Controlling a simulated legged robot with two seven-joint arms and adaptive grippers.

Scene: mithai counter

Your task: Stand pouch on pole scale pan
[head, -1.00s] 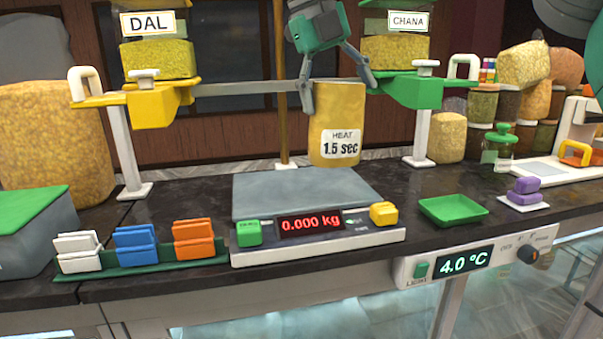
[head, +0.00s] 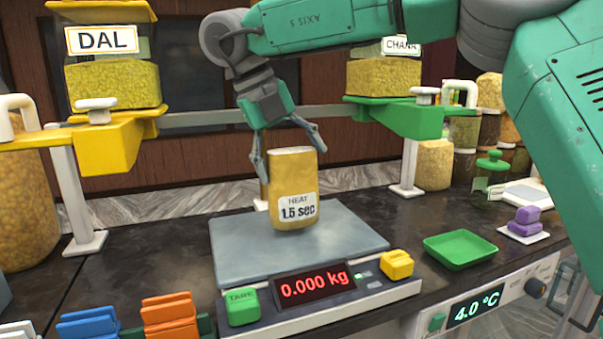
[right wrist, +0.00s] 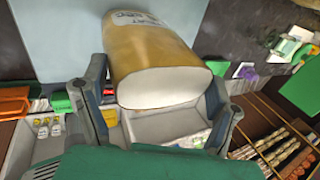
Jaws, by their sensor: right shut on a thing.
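The tan pouch (head: 291,180), with a white label reading "HEAT 1.5 sec", is upright with a slight tilt, over the pan (head: 340,237) of the pole scale. My right gripper (head: 288,160) is shut on the pouch near its top, one finger on each side. In the right wrist view the pouch (right wrist: 158,65) lies between the two fingers (right wrist: 160,95), with the pan behind it. The display (head: 314,284) reads 0.000 kg. I cannot tell whether the pouch's base touches the pan. My left gripper is not in view.
A green TARE button (head: 242,306) and a yellow button (head: 397,264) flank the display. A green tray (head: 460,250) lies to the right. Yellow (head: 108,150) and green (head: 400,116) dispenser stands rise behind. Orange blocks (head: 169,315) sit at front left.

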